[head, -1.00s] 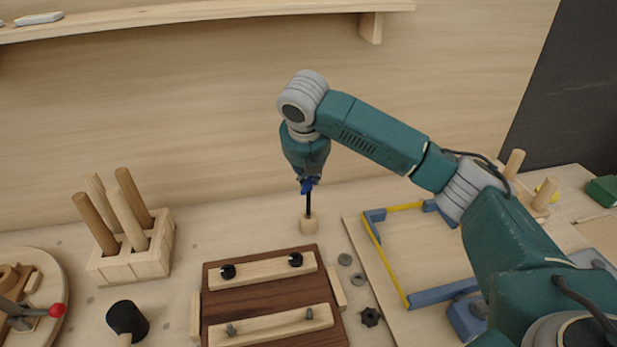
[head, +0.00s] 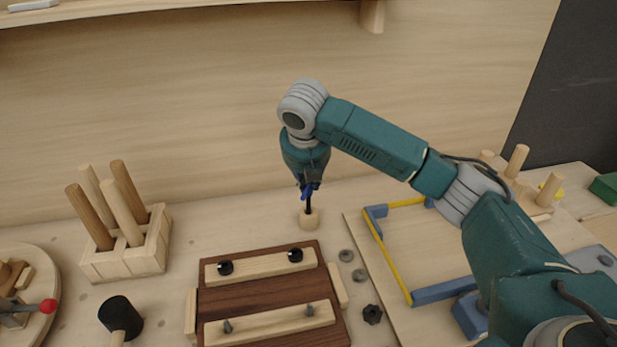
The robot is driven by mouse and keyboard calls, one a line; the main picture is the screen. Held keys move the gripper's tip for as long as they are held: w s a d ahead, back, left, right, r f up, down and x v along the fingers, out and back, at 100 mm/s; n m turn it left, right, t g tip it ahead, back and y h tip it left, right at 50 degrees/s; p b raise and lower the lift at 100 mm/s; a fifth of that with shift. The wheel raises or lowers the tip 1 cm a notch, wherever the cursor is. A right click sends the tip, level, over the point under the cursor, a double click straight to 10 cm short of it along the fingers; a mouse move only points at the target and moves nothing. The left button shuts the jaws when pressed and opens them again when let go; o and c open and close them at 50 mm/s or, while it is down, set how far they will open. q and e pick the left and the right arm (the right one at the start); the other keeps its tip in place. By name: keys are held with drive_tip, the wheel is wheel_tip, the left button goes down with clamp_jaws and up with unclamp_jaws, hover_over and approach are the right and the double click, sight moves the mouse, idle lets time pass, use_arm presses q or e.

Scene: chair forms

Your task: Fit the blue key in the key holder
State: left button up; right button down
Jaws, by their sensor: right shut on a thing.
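My right gripper (head: 308,185) points straight down behind the dark wooden board and is shut on the blue key (head: 307,191). Only a little blue shows at the fingertips, with a short dark shaft below it. The small pale wooden key holder (head: 309,220) stands on the table directly under the gripper. The shaft's lower end meets the top of the holder and seems to be partly inside it; the exact depth is hidden. My left gripper is out of view.
A dark board (head: 265,291) with pale strips and knobs lies in front. A blue and yellow frame (head: 392,258) lies to the right. A block with upright dowels (head: 127,257) and a black-headed mallet (head: 121,316) are at the left.

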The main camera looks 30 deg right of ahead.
drive_tip(key=shift+f, duration=0.55)
idle(0.4)
drive_tip(key=c, duration=1.6)
unclamp_jaws()
drive_tip(key=v, duration=1.1)
drive_tip(key=shift+a+r, duration=0.15)
drive_tip(key=shift+r, duration=0.15)
drive_tip(key=shift+s+r, duration=0.15)
drive_tip(key=shift+s, duration=0.05)
